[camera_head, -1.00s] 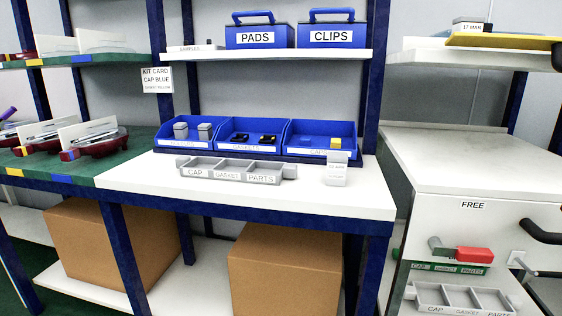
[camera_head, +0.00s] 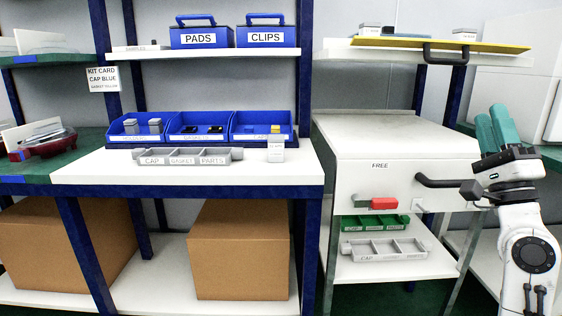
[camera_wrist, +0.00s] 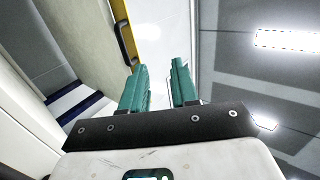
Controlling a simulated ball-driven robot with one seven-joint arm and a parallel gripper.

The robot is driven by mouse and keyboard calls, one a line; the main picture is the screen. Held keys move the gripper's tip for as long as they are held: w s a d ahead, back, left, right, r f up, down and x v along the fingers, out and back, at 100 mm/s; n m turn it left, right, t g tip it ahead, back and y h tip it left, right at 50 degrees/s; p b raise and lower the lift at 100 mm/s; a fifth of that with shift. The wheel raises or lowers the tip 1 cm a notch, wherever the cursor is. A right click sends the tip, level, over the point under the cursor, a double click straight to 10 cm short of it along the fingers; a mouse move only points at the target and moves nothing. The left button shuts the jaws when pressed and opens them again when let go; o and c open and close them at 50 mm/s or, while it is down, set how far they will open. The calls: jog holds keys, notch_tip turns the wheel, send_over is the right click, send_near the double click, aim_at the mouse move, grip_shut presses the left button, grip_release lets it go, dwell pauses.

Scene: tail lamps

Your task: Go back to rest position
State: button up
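My gripper (camera_head: 490,113) has two teal fingers and is raised at the right of the head view, pointing up. In the wrist view my gripper (camera_wrist: 160,75) shows its fingers apart with nothing between them, so it is open and empty. In the head view it appears beside the right end of the white cabinet (camera_head: 400,150), near the dark drawer handle (camera_head: 450,183). I cannot tell whether it touches the handle.
A white workbench (camera_head: 100,168) holds blue bins (camera_head: 205,138) and a grey tray (camera_head: 190,157). Under the cabinet drawer are a green tray (camera_head: 378,224) and another grey tray (camera_head: 388,250). A yellow board (camera_head: 440,45) lies on the shelf above. Cardboard boxes (camera_head: 238,250) stand below the bench.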

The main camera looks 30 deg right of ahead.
jog(key=w+a+f+n+g+y, duration=0.2)
jog(key=w+a+f+n+y, duration=0.25)
jog(key=f, duration=0.35)
jog(key=w+a+f+n+g+y, duration=0.1)
jog(key=w+a+f+n+y, duration=0.4)
jog(key=f, duration=0.4)
jog(key=w+a+f+n+g+y, duration=0.1)
jog(key=a+f+n+g+y, duration=0.15)
jog(key=a+f, duration=0.35)
jog(key=w+a+f+n+g+y, duration=0.1)
jog(key=a+f+g, duration=0.3)
jog(key=f, duration=0.5)
jog(key=s+a+f+n+g+y, duration=0.1)
jog(key=s+a+f+n+g, duration=0.3)
jog(key=f, duration=0.5)
jog(key=s+a+f+n+g+y, duration=0.1)
jog(key=s+a+f+n+g, duration=0.1)
jog(key=s+a+f+g, duration=0.4)
jog(key=s+a+f+n+g+h, duration=0.1)
jog(key=s+f+n+g, duration=0.1)
jog(key=s+f, duration=0.45)
jog(key=s+f+n+g+h, duration=0.1)
jog(key=s+f+n+g, duration=0.15)
jog(key=s, duration=0.75)
notch_tip(320, 180, up, 36)
jog(key=m+p, duration=0.1)
jog(key=p, duration=3.4)
jog(key=shift+w+a+f+p, duration=0.15)
jog(key=shift+w+f+p, duration=0.05)
jog(key=shift+w+p, duration=0.15)
